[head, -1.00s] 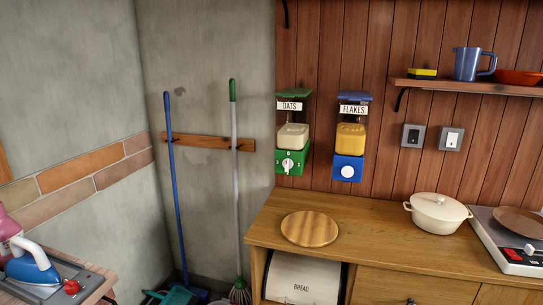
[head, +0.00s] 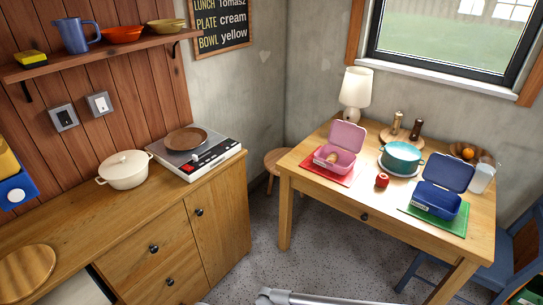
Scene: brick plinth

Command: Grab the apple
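A small round red object that looks like the apple (head: 382,181) sits on the wooden table (head: 350,200) at the right. It stands between the open pink lunch box (head: 346,136) and the open blue lunch box (head: 437,203), in front of the teal pot (head: 402,157). It is small in the picture, so fine details cannot be told. Neither of my grippers is in view.
A red mat (head: 347,180) and a green mat (head: 459,226) lie under the lunch boxes. A white lamp (head: 357,90), two shakers and a bowl with an orange fruit (head: 468,153) stand behind. A stool (head: 273,163) and a blue chair (head: 520,240) flank the table. Grey floor (head: 240,265) is open.

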